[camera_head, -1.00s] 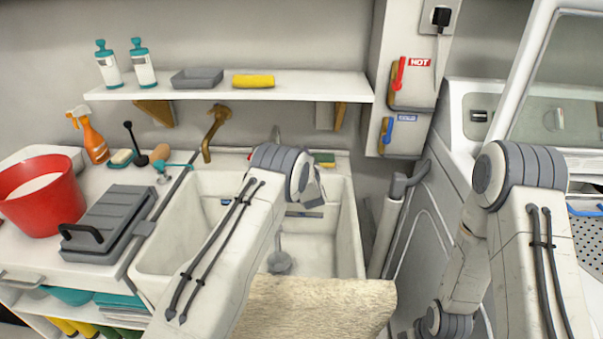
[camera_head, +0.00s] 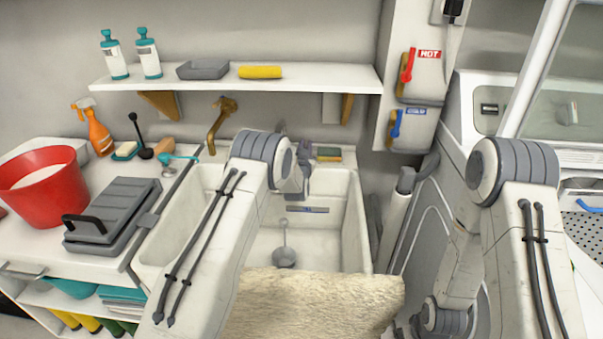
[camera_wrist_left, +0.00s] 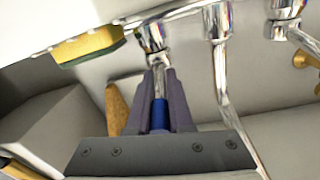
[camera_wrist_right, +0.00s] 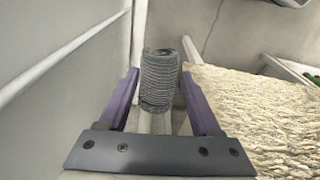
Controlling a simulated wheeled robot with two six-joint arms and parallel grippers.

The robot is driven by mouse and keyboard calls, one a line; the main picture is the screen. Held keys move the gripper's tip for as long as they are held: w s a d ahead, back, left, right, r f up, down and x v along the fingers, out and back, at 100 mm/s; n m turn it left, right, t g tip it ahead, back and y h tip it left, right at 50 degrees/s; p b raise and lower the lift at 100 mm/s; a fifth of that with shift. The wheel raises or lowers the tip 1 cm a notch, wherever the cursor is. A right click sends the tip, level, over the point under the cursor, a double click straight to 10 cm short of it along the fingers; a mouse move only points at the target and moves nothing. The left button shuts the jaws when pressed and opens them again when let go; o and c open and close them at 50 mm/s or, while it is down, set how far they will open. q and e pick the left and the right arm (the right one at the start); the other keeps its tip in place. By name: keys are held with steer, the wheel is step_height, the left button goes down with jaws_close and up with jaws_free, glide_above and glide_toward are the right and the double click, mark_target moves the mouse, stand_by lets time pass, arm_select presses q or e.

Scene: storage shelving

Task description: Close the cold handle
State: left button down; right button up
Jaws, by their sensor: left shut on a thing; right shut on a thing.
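A chrome tap stands at the back of the white sink (camera_head: 190,215). In the left wrist view the tap's valve (camera_wrist_left: 150,38) bears a thin lever with a blue grip (camera_wrist_left: 160,115). My left gripper (camera_wrist_left: 160,80) is shut around this blue-gripped lever; it also shows over the back right of the sink in the head view (camera_head: 303,180). A separate blue lever (camera_head: 397,122) is on the wall box, below a red lever (camera_head: 407,65) labelled HOT. In the right wrist view my right gripper (camera_wrist_right: 160,85) is shut on a grey ribbed cylinder (camera_wrist_right: 160,80).
A sponge (camera_head: 328,153) lies on the sink's back rim, close to my left gripper. A brass tap (camera_head: 220,122) is to the left. A rough beige slab (camera_head: 310,305) is in front of the sink. A red bucket (camera_head: 45,190) stands on the left counter.

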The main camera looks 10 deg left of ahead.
arm_select(q)
steer(key=shift+w+r, duration=0.15)
steer(key=shift+r, duration=0.25)
steer(key=c, duration=0.8)
jaws_free()
steer(key=shift+f, duration=0.1)
steer(key=shift+c, duration=0.2)
steer(key=shift+f, duration=0.1)
steer(key=shift+f, duration=0.1)
steer(key=s+d, duration=0.1)
steer(key=s, duration=1.1)
steer(key=shift+d, duration=0.25)
